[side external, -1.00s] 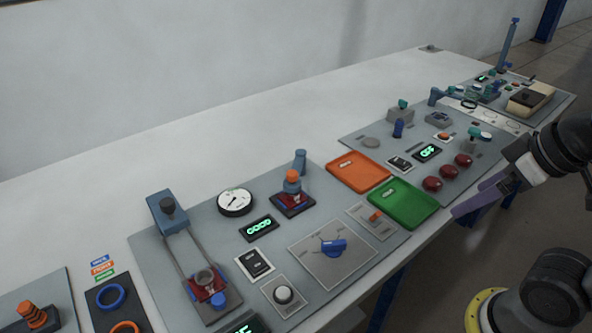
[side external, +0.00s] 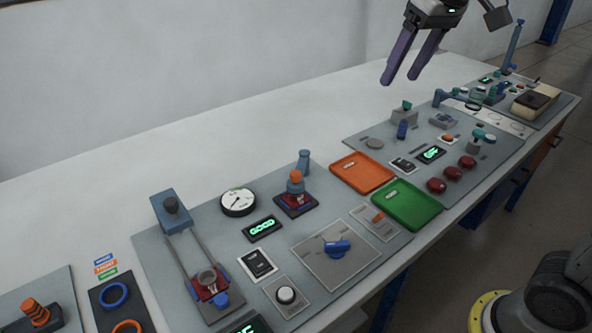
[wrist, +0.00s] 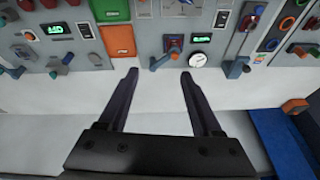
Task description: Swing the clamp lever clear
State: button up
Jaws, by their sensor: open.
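My gripper (side external: 400,80) hangs high above the back of the bench, its two purple fingers apart with nothing between them. The wrist view also shows the fingers (wrist: 157,80) spread over bare white bench. Which part is the clamp lever is not certain. A blue-grey post-like lever (side external: 304,160) stands behind an orange-topped fixture (side external: 295,184) on the near panel. In the wrist view this lever (wrist: 158,63) lies just beyond the fingertips, beside the fixture (wrist: 174,46). My gripper touches neither. Another blue-grey lever (side external: 440,96) stands on the farther panel.
An orange tray (side external: 362,172) and a green tray (side external: 407,205) lie right of the fixture. A round gauge (side external: 238,202), a lit display (side external: 262,228) and a blue knob (side external: 337,246) are nearby. The white bench behind the panels (side external: 240,140) is clear.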

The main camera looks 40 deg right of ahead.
jog(key=w+a+f+g, duration=0.1)
jog(key=w, duration=0.6)
jog(key=g, duration=0.3)
send_over(296, 174)
notch_tip(296, 174, down, 16)
jog(key=shift+n, duration=0.3)
notch_tip(296, 174, down, 14)
jog(key=shift+w+r, duration=0.1)
jog(key=shift+r, duration=0.05)
jog(key=shift+d, duration=0.1)
grip_shut()
jog(key=shift+r, duration=0.1)
